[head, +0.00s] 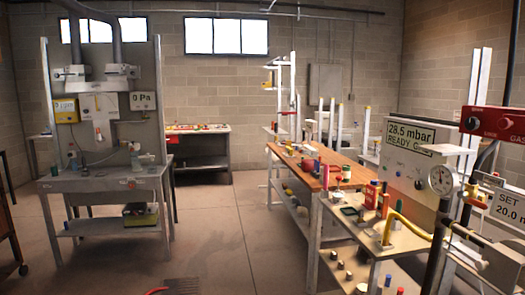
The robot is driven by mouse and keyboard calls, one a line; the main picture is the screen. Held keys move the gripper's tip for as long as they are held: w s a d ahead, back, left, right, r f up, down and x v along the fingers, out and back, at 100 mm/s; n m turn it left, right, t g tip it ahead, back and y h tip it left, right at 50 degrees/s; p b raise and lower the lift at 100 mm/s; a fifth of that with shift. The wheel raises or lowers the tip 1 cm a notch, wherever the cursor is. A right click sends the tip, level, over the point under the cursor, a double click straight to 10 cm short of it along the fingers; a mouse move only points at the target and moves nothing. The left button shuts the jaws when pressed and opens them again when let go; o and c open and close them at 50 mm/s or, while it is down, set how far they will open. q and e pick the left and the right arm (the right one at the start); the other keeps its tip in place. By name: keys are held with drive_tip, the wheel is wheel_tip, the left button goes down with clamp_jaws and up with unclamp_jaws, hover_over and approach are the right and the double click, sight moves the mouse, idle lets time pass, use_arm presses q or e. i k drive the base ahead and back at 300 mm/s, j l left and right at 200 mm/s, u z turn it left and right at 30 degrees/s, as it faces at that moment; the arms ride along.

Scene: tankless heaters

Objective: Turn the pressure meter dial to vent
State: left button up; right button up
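A white box reading "0 Pa" (142,101) hangs on the grey panel of the left workbench. A yellow box (65,110) with a small readout hangs to its left. On the right, a pale panel (408,155) reads "28.5 mbar READY" and has small coloured buttons or lamps. A round dial gauge (441,180) is at that panel's right edge. I cannot tell which of these is the pressure meter, and no "vent" marking is readable. Neither of my grippers is in view.
A wooden-topped bench (310,163) and a lower table (395,238) with bottles and a yellow pipe fill the right. A red panel with knobs (495,122) and a "SET 20.0" sign (508,207) are far right. The middle floor (235,225) is clear.

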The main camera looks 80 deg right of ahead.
sight(419, 185)
drive_tip(key=z, duration=3.8)
drive_tip(key=i+j+z, duration=0.4)
drive_tip(key=i+j, duration=0.15)
drive_tip(key=i, duration=0.05)
